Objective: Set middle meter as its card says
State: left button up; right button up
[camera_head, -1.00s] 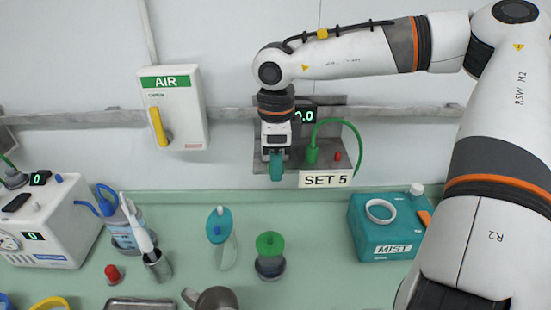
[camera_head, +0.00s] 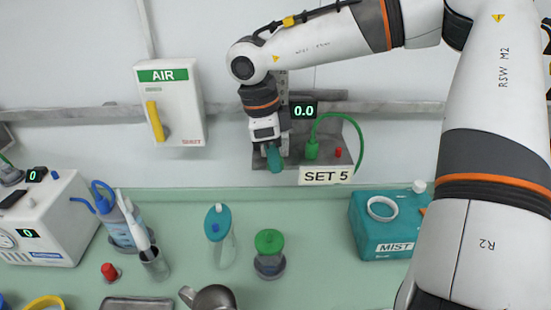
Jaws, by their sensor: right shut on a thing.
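The middle meter (camera_head: 284,83) is mounted on the wall rail, mostly hidden behind my right gripper and wrist. Its display (camera_head: 303,111) shows 0.0 in green. The card (camera_head: 326,175) below it reads SET 5. A teal knob (camera_head: 274,158) sits at the lower left of the meter. My right gripper (camera_head: 271,147) points down from above and is shut on the teal knob, tilted a little. The finger contact is small in the picture. My left gripper is not in view.
A green connector (camera_head: 312,148) with a looped hose and a red button (camera_head: 338,153) sit right of the knob. The AIR box (camera_head: 171,103) hangs to the left. Below are a MIST box (camera_head: 383,225), a green-capped jar (camera_head: 269,254) and a teal-capped bottle (camera_head: 219,236).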

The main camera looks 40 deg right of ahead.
jog(key=shift+a+f+g+h+b, duration=0.25)
jog(key=shift+g+h+b, duration=0.3)
jog(key=shift+g+h, duration=0.3)
jog(key=shift+w+a+g+h+b, duration=0.15)
jog(key=shift+g+h+b, duration=0.15)
jog(key=shift+g+h, duration=0.5)
jog(key=shift+f+h, duration=0.1)
jog(key=shift+h, duration=0.15)
jog(key=o, duration=0.9)
jog(key=shift+c, duration=0.2)
jog(key=shift+a+r, duration=0.1)
jog(key=shift+r, duration=0.1)
